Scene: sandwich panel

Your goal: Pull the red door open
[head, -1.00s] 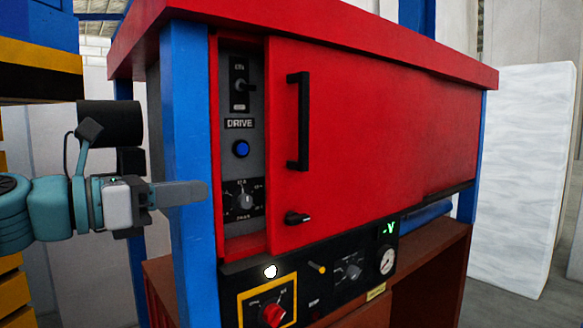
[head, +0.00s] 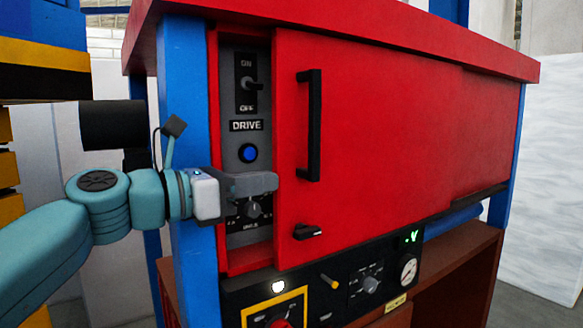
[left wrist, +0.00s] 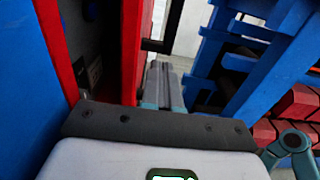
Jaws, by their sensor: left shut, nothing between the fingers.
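The red door (head: 385,140) covers most of the cabinet front in the head view. It stands a little to the right of the blue post, and a strip of the grey control panel shows beside its left edge. A black vertical handle (head: 309,125) is on its left part, with a small black latch knob (head: 308,231) below. My left gripper (head: 272,183) is shut and empty. In the head view its tip overlaps the door's left edge, below and left of the handle; contact cannot be told. The left wrist view shows its closed fingers (left wrist: 160,85). My right gripper is out of view.
The grey panel (head: 230,120) carries a switch, a blue button (head: 248,153) and a dial partly behind my gripper. A blue post (head: 185,130) stands left of it. A black console (head: 365,275) with knobs and a gauge lies below the door.

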